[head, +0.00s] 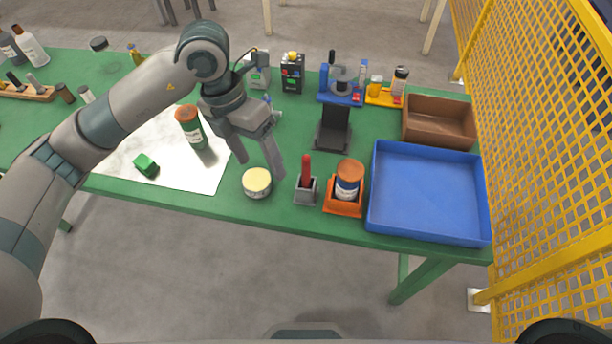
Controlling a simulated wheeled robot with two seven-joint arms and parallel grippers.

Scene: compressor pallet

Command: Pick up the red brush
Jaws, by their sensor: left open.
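The red brush (307,170) stands upright in a small grey holder (305,192) near the front edge of the green table. Only its red handle shows; its lower end is hidden in the holder. My left gripper (262,169) is open and empty, above the table and to the left of the brush. Its fingers point down, one of them near the cream-lidded tin (257,182). My right gripper is not in view.
A black stand (333,128) is behind. A yellow mesh fence (540,150) bounds the right side.

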